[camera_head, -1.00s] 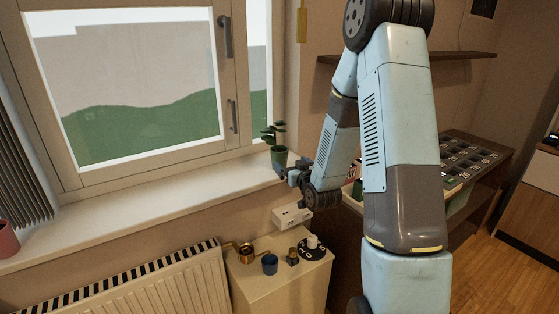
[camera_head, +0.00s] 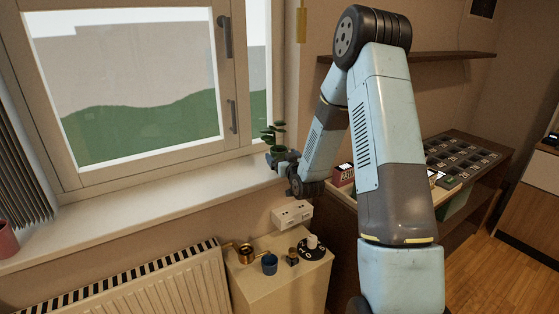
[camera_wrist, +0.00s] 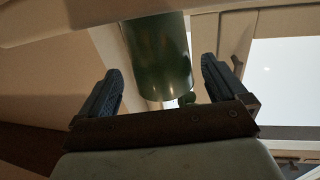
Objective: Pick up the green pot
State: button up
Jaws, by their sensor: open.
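The green pot (camera_wrist: 158,55) shows large in the wrist view, between the two dark fingers of my gripper (camera_wrist: 162,85). The fingers are spread, with a gap on each side of the pot. In the head view, my gripper (camera_head: 279,159) is at the right end of the windowsill and hides most of the pot. The leafy plant (camera_head: 273,131) in the pot rises above the gripper. I cannot tell from these views how far the fingers reach along the pot's sides.
The windowsill (camera_head: 150,205) is bare left of the gripper. A pink pot (camera_head: 7,240) stands at its far left. A white socket box (camera_head: 292,214) is on the wall.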

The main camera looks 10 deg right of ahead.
aim_at(277, 152)
jog(key=w, duration=0.4)
jog(key=shift+w+a+f, duration=0.1)
jog(key=shift+w+a, duration=0.25)
jog(key=shift+w, duration=0.05)
jog(key=shift+s, duration=0.1)
jog(key=c, duration=1.5)
